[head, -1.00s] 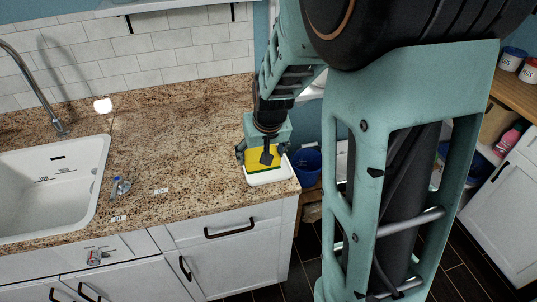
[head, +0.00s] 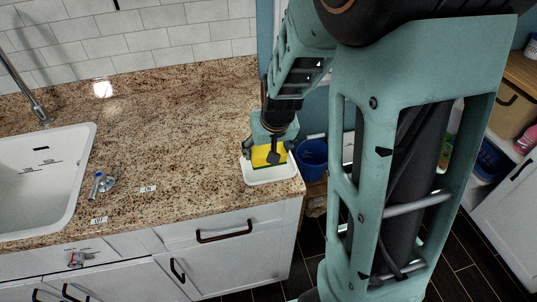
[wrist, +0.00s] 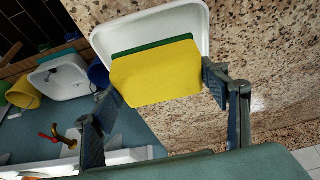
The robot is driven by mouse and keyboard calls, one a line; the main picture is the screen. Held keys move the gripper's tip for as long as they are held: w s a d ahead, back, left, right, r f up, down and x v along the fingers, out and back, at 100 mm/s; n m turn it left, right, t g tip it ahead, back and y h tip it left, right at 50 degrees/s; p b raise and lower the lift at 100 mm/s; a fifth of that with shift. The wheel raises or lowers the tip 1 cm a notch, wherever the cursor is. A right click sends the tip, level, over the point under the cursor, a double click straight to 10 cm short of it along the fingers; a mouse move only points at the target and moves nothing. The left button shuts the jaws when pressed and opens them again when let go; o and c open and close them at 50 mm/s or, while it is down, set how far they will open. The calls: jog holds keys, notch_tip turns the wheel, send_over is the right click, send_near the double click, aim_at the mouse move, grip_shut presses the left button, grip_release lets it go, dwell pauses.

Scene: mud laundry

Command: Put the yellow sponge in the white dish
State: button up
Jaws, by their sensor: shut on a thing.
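The yellow sponge (head: 262,157), with a green layer, is between the fingers of my gripper (head: 269,150). In the wrist view the sponge (wrist: 157,76) spans the gap between the two fingers (wrist: 165,100), which are shut on it. The white dish (head: 268,178) is on the granite counter near its right front corner. It also shows in the wrist view (wrist: 115,35), behind the sponge. In the head view the sponge is over the dish, with the front and left rim in sight. I cannot tell whether it touches the dish floor.
A white sink (head: 40,190) with a tap (head: 38,110) is at the left of the counter (head: 170,150). A small metal and blue item (head: 101,184) lies beside the sink. A blue bucket (head: 312,158) stands past the counter's right end. The middle of the counter is mostly clear.

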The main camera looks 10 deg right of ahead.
jog(key=shift+f+b, duration=0.6)
jog(key=shift+f, duration=0.8)
jog(key=shift+f, duration=0.1)
jog(key=shift+f, duration=0.15)
jog(key=o, duration=1.1)
jog(key=shift+r, duration=0.35)
jog(key=p+v, duration=1)
jog(key=v, duration=0.1)
jog(key=shift+s+r+p, duration=0.15)
jog(key=shift+r+p, duration=0.25)
